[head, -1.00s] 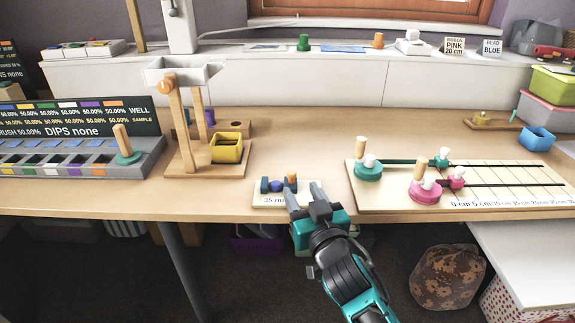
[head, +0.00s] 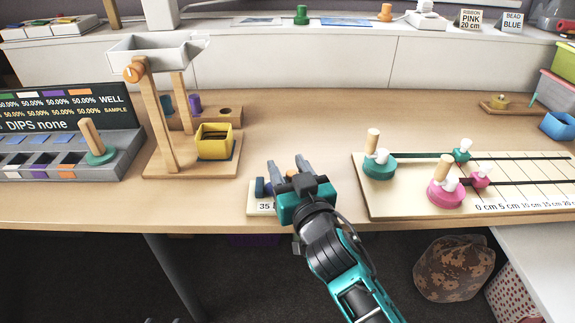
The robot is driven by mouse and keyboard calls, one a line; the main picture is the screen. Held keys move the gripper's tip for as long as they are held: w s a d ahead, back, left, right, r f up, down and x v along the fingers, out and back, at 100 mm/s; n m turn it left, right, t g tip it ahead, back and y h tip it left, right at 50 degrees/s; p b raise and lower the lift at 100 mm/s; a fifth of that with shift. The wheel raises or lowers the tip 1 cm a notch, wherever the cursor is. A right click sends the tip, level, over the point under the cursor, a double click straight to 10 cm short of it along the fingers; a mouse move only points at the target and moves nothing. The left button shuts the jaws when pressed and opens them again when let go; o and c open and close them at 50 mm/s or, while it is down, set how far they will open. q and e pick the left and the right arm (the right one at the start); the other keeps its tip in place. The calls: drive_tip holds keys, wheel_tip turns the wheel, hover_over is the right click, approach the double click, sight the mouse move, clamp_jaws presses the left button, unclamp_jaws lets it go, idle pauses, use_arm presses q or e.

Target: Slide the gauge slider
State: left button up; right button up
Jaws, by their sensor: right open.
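The gauge is a small pale board (head: 254,208) near the table's front edge, with a partly covered label that begins "35". A dark blue block (head: 260,187) shows at its left end. My right gripper (head: 287,166) is over the gauge, its two fingers apart and pointing away toward the back of the table. The gripper body hides most of the gauge, including the slider's middle and right parts. I cannot tell whether the fingers touch the slider. My left gripper is not in view.
A ribbon board (head: 390,204) with green and pink spools lies close on the right. A wooden stand (head: 158,115) with a grey tray and a yellow cup (head: 214,143) stand at left. A grey sorting station (head: 120,158) is farther left. The table's middle is clear.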

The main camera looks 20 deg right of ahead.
drive_tip(key=shift+c, duration=0.2)
clamp_jaws()
idle(0.4)
